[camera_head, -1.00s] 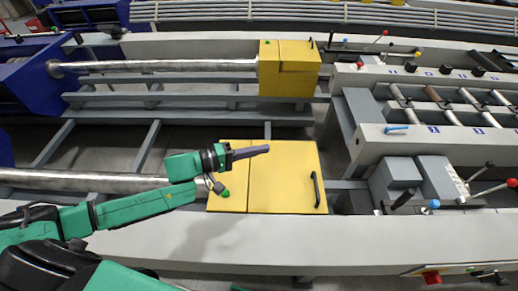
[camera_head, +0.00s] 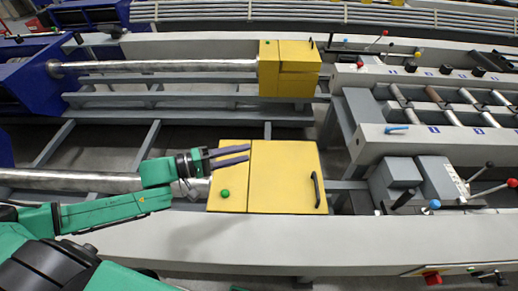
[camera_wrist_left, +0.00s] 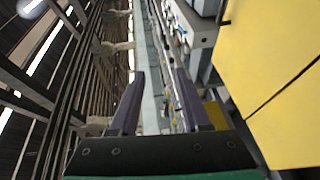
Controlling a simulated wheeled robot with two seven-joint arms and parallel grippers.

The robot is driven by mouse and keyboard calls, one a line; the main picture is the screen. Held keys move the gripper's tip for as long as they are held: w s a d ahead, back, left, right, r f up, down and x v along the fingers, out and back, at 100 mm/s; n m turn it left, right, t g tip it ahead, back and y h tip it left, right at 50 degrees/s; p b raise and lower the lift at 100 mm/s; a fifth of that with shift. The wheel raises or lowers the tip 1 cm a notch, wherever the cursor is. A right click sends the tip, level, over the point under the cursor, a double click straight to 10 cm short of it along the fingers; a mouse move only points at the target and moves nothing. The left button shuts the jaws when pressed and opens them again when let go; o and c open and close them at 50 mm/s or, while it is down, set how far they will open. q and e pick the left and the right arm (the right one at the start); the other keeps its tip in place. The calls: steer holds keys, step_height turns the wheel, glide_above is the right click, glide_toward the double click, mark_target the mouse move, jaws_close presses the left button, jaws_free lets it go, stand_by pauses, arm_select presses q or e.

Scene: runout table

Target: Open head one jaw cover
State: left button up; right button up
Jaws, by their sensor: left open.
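The nearer yellow jaw cover box (camera_head: 285,178) sits on the grey machine bed, with a black handle (camera_head: 317,189) at its right edge and a green button (camera_head: 225,193) at its left. Its lid panel lies flat and looks closed. A second yellow box (camera_head: 290,68) stands on the farther line. I cannot tell which one is head one. My left gripper (camera_head: 248,155) is open and empty above the nearer box's left part, its fingers pointing right. In the left wrist view the open fingers (camera_wrist_left: 158,95) have nothing between them, and the yellow box (camera_wrist_left: 280,75) fills the right side. My right gripper does not show.
A steel bar (camera_head: 80,180) runs into the nearer box from the left. A flat grey beam (camera_head: 300,245) runs along the front.

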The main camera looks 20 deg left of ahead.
arm_select(q)
steer(key=p+v, duration=0.5)
steer(key=v, duration=0.3)
steer(key=shift+s+a, duration=0.2)
steer(key=shift+a, duration=0.15)
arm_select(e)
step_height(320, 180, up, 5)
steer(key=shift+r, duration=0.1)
arm_select(q)
steer(key=shift+r, duration=0.1)
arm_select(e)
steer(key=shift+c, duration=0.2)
